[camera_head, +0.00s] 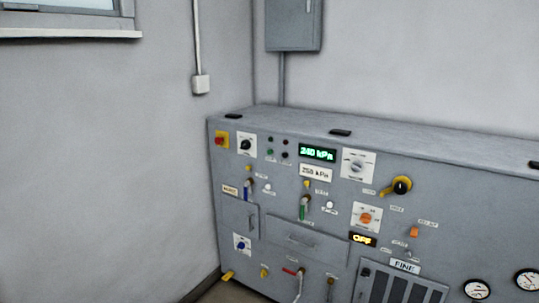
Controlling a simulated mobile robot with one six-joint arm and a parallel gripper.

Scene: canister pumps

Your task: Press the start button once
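A grey control cabinet (300,240) stands against the wall and carries many small controls. I cannot tell which one is the start button, because most labels are too small to read. A cluster at the upper left holds a small green round part (270,152) and a dark red one (286,154), with two dark ones above. White round parts also show, one left of centre (267,187) and one near the middle (330,206). My gripper is not in view.
A red knob on a yellow plate (220,140) sits at the cabinet's left end. A green display (318,153) reads about 240 kPa, above a 250 kPa plate (316,173). An amber display (362,239) reads OFF. Levers and a yellow-and-black knob (402,186) stick out.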

